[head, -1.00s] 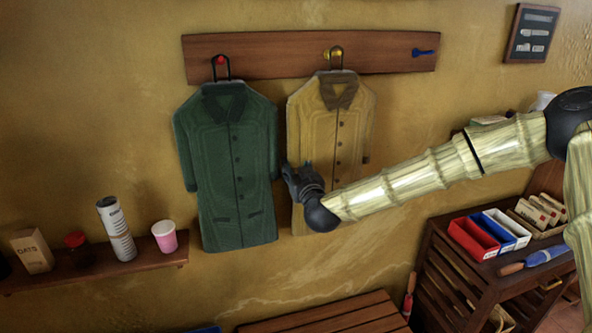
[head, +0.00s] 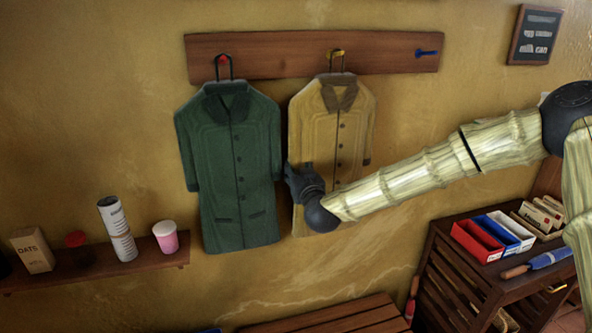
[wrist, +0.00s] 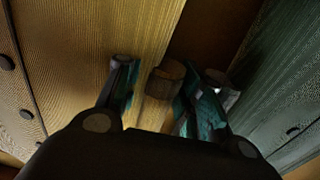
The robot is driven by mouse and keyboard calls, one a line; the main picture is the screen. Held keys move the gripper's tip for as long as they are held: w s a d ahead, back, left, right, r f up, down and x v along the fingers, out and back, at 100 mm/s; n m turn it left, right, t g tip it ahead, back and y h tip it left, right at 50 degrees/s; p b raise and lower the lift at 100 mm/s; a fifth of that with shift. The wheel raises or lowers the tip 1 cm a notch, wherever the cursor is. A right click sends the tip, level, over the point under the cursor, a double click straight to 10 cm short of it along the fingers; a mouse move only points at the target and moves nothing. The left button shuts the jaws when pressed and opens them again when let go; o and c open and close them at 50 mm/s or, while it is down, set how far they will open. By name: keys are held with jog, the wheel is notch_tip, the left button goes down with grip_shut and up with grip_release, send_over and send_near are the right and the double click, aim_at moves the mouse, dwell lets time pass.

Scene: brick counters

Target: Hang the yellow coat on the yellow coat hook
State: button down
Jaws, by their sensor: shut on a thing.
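The yellow coat (head: 320,140) hangs upright against the wall, its brown collar facing out. Its dark wire loop (head: 330,64) is at the yellow coat hook (head: 337,53) in the middle of the wooden rail. The loop's top looks to be at the hook, but I cannot tell for sure that it bears the coat. My gripper (head: 298,174) is at the coat's left sleeve end. My arm hides the coat's lower right part.
A green coat (head: 230,165) hangs on the red hook (head: 223,60), close left of my gripper. The blue hook (head: 427,53) is bare. A shelf (head: 140,254) with cups stands lower left; a slatted cabinet (head: 440,255) with small trays stands lower right.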

jog(key=shift+r, duration=0.1)
jog(key=c, duration=0.9)
grip_release()
jog(key=v, duration=1.2)
jog(key=s+d+f+g+h, duration=0.1)
jog(key=s+d+f+g, duration=0.15)
jog(key=s+f, duration=0.65)
jog(key=s+d+f+m+g, duration=0.1)
jog(key=s+f+g, duration=0.25)
jog(key=f, duration=1.05)
jog(key=s+d+f+g+h, duration=0.1)
jog(key=s+d+f+g, duration=0.15)
jog(key=s+f, duration=0.65)
jog(key=s+d+f+m+g+h, duration=0.1)
jog(key=s+d+f+g, duration=0.2)
jog(key=s+d+f, duration=0.2)
jog(key=s+d+f+m+g+h+b, duration=0.1)
jog(key=s+d+f, duration=0.4)
jog(key=s, duration=0.6)
jog(key=s+d+f+m+g+h, duration=0.1)
jog(key=s+d+f+g, duration=0.3)
jog(key=s+f, duration=0.3)
jog(key=shift+s+d+f+g+h, duration=0.15)
jog(key=shift+s+d+f+g, duration=0.05)
jog(key=shift+s+d, duration=0.25)
jog(key=shift+s+d+f+g+h, duration=0.15)
jog(key=shift+s+d+f, duration=0.05)
jog(key=shift+s+d, duration=0.25)
